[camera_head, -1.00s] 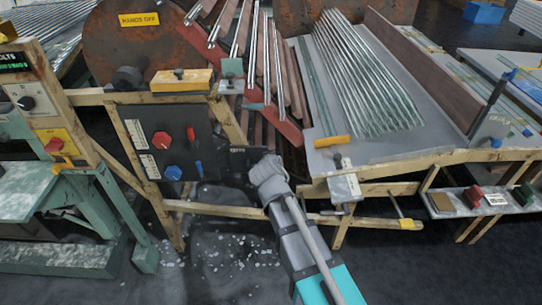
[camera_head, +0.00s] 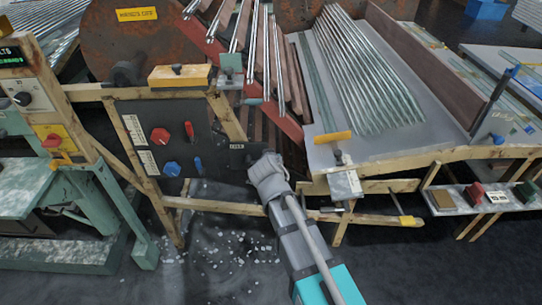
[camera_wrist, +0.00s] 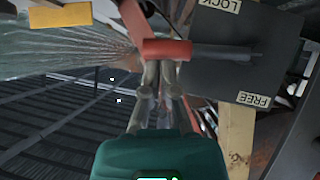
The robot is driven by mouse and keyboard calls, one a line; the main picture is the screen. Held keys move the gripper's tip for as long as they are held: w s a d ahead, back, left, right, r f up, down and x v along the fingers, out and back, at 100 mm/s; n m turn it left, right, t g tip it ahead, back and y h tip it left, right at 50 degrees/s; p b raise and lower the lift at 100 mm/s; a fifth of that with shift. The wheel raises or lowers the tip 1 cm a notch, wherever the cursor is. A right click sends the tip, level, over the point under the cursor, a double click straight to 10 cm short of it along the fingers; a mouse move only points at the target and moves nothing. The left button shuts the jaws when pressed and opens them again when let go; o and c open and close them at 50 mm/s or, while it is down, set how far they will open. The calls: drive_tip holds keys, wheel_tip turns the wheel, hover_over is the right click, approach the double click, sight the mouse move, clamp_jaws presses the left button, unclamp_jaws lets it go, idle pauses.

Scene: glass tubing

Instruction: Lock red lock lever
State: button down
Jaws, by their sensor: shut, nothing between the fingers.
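In the wrist view, the red lock lever's red grip (camera_wrist: 166,49) lies crosswise just ahead of my gripper (camera_wrist: 161,75). Its dark shaft runs right across a dark plate (camera_wrist: 270,38), between a LOCK label (camera_wrist: 218,4) and a FREE label (camera_wrist: 254,99). My fingers are shut with nothing between them, tips close to the grip's lower edge. I cannot tell if they touch it. In the head view, my gripper (camera_head: 265,166) is by the right side of the black panel (camera_head: 140,112); the lever is not distinguishable there.
The panel carries a red knob (camera_head: 160,135), a blue knob (camera_head: 172,168) and switches. Wooden beams (camera_head: 235,205) run beneath my gripper. The floor in front has scattered bits.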

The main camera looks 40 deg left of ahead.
drive_tip(key=w+a+r+p+v, duration=0.1)
drive_tip(key=r+p+v, duration=0.1)
drive_tip(key=p+v, duration=0.7)
drive_tip(key=v, duration=0.4)
drive_tip(key=shift+w, duration=0.15)
idle(0.7)
drive_tip(key=w+d+f+m+g+h, duration=0.1)
drive_tip(key=w+d+f+m+h, duration=0.1)
drive_tip(key=w+d, duration=0.55)
drive_tip(key=w+d+f+m+g+h, duration=0.1)
drive_tip(key=w+d+f+m+h, duration=0.2)
drive_tip(key=d, duration=0.8)
drive_tip(key=w+d+f+m+g+h, duration=0.1)
drive_tip(key=w+d+h, duration=0.1)
drive_tip(key=w+d, duration=0.55)
drive_tip(key=s+d+f+m+g, duration=0.1)
drive_tip(key=s+d+m+g, duration=0.15)
drive_tip(key=d, duration=1.25)
drive_tip(key=s+d+f+m+g, duration=0.15)
drive_tip(key=d+g, duration=0.25)
drive_tip(key=d, duration=1.2)
wheel_tip(320, 180, up, 19)
drive_tip(key=p, duration=1.8)
drive_tip(key=shift+w+f+y+p, duration=0.2)
drive_tip(key=shift+w+y+p, duration=0.05)
drive_tip(key=shift+y+p, duration=0.1)
